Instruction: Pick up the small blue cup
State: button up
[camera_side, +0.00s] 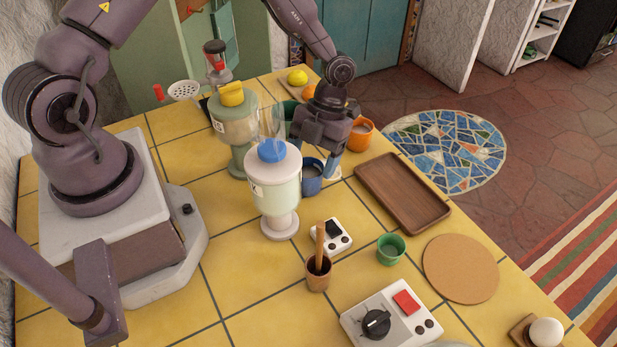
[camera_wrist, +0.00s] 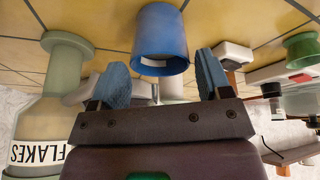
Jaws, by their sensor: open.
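The small blue cup (camera_side: 311,178) stands on the yellow tiled counter, partly hidden behind the cream dispenser with the blue lid and by my gripper in the side view. In the wrist view the blue cup (camera_wrist: 160,42) is just beyond and between my fingertips. My gripper (camera_side: 321,158) is open and points down at the cup; its two blue-grey finger pads also show in the wrist view (camera_wrist: 162,72). Nothing is between the pads, and the cup looks close to them. Whether a pad touches the cup I cannot tell.
The cream dispenser (camera_side: 274,192) stands close beside the cup, and the green dispenser (camera_side: 236,130) is behind it. An orange cup (camera_side: 361,133) is to the right of my gripper. A wooden tray (camera_side: 402,192), a green cup (camera_side: 391,249) and a small scale (camera_side: 331,236) lie nearer the front.

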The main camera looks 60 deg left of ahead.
jog(key=shift+x, duration=1.25)
jog(key=c, duration=0.8)
jog(key=shift+o, duration=0.2)
jog(key=shift+r, duration=0.15)
jog(key=shift+r, duration=0.55)
jog(key=w, duration=0.1)
jog(key=w+a, duration=0.1)
jog(key=w, duration=0.1)
jog(key=shift+w+a+f, duration=0.1)
jog(key=shift+w, duration=0.1)
jog(key=shift+w+a+r, duration=0.15)
jog(key=shift+w+r, duration=0.15)
jog(key=shift+r, duration=0.35)
notch_tip(320, 180, up, 13)
jog(key=shift+f, duration=0.15)
send_over(318, 165)
jog(key=s, duration=0.1)
notch_tip(318, 165, down, 9)
jog(key=shift+d, duration=0.3)
dwell(1.2)
